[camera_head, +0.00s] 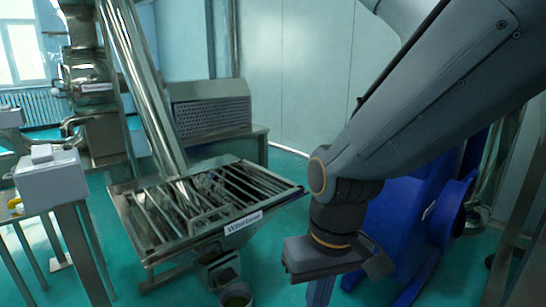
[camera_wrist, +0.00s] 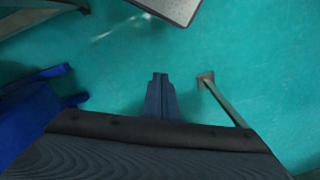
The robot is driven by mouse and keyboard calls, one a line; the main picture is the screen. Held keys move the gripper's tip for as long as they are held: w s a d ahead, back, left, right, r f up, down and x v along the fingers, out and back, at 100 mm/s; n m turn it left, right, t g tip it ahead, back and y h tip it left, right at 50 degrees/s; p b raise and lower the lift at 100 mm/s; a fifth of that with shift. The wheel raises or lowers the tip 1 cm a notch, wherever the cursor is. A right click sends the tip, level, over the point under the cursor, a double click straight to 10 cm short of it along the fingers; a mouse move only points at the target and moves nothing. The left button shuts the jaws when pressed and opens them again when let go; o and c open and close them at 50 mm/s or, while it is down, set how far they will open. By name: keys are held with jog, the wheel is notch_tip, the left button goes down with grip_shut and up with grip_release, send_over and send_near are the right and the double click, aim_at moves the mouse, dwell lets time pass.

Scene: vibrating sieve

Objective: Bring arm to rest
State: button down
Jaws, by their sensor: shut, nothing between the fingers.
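My arm comes in from the upper right in the head view and bends down at a dark wrist. My gripper (camera_head: 321,291) points down at the bottom of that view, cut off by the lower edge. In the wrist view my gripper (camera_wrist: 160,78) shows its two blue-grey fingers together, with nothing between them, over the green floor. The fingers touch nothing that I can see.
The vibrating sieve (camera_head: 150,248) with its barred top stands left of my arm. A bucket (camera_head: 237,296) is below its spout. A blue machine (camera_head: 405,215) stands close behind my wrist. A grey box (camera_head: 50,180) is at left. Green floor (camera_wrist: 215,45) lies beneath my gripper.

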jog(key=s+d+r+m+h+p, duration=0.1)
jog(key=s+d+r+m+p, duration=0.1)
jog(key=d+r+p, duration=1)
jog(key=shift+s+r+m+p, duration=0.2)
jog(key=shift+r+m+p, duration=0.5)
jog(key=shift+r+p, duration=1.9)
